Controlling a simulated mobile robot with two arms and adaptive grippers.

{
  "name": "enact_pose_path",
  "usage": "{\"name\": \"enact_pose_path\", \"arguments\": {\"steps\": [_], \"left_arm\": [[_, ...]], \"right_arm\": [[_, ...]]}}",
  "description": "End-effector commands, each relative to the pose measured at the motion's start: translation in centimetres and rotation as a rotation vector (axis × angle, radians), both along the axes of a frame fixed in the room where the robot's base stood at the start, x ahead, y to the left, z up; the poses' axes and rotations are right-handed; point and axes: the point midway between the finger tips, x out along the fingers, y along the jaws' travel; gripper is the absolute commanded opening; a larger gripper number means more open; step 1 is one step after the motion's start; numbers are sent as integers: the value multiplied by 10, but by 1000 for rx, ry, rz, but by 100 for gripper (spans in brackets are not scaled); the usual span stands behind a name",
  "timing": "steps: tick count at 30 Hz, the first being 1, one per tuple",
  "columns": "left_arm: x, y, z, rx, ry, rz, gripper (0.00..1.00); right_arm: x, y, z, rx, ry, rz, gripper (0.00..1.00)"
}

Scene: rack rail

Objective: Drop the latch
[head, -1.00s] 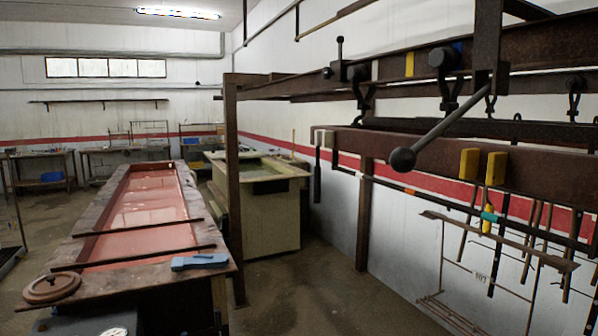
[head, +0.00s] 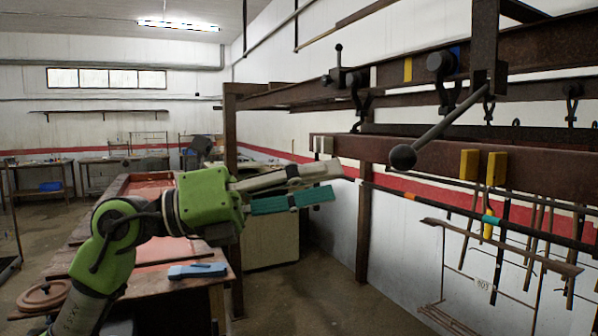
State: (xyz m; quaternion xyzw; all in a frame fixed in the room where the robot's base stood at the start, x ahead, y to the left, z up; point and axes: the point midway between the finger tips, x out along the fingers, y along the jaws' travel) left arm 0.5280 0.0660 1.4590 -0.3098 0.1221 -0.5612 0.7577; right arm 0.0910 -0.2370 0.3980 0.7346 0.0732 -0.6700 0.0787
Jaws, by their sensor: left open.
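I cannot tell for sure which part is the latch. A small upright lever with a dark ball top (head: 338,62) sits on the upper rusty rail (head: 300,93). A long grey lever with a ball knob (head: 403,157) slants down to the left from a bracket at the upper right.
Two yellow blocks (head: 469,167) sit on the lower beam. Rusty posts (head: 364,220) stand below the rails. A bench with a blue object (head: 197,271) lies under my left arm. A wire rack (head: 480,265) stands at the right wall. The floor between is clear.

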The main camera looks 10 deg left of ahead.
Motion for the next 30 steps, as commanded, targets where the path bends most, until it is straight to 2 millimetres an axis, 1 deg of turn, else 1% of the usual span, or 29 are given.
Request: {"name": "enact_pose_path", "arguments": {"steps": [1,3,6,10,13,17,30], "left_arm": [[-29,-5,13,112,-125,40,44],[-55,-6,22,233,-252,109,44],[-78,-3,31,353,-387,205,44],[-94,3,38,432,-483,291,44],[-96,3,40,453,-508,318,44],[-91,-5,42,455,-510,320,44],[-51,-61,43,452,-508,316,44]], "right_arm": [[0,0,-4,0,0,0,42],[0,0,-5,0,0,0,42],[0,0,-7,0,0,-1,42],[0,0,-8,0,0,-1,42],[0,0,-7,0,0,-1,42],[0,0,-2,0,0,-1,42],[-1,1,24,1,1,0,42]]}}
